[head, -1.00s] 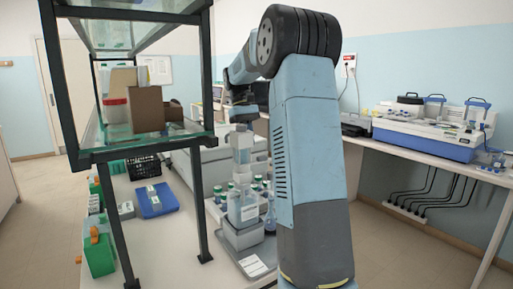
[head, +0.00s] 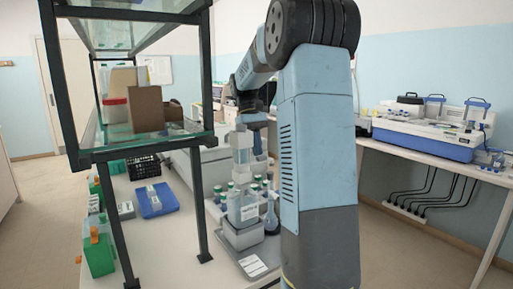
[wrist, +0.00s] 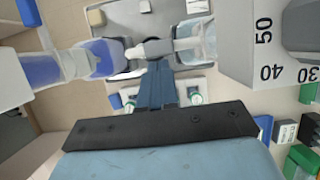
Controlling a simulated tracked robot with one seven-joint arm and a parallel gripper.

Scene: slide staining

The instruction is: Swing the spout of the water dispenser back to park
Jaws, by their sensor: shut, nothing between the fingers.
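In the head view, a tall pale dispenser (head: 241,148) stands over the grey tray on the bench, and my arm's wrist is beside its top. In the wrist view, the white dispenser body (wrist: 248,60) with numbers 50, 40 and 30 is at the upper right. A pale spout-like piece with a grey end (wrist: 150,48) lies across the upper middle. My gripper (wrist: 156,64) is shut and empty, its tips just below that grey end in the picture. I cannot tell whether they touch. The fingertips are not distinguishable in the head view.
A glass-sided shelf frame (head: 196,205) stands at the left. Bottles with green caps (head: 233,187) and a blue tray (head: 156,201) are on the bench. In the wrist view, a clear vessel with blue-violet liquid (wrist: 38,70) is left of my fingers.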

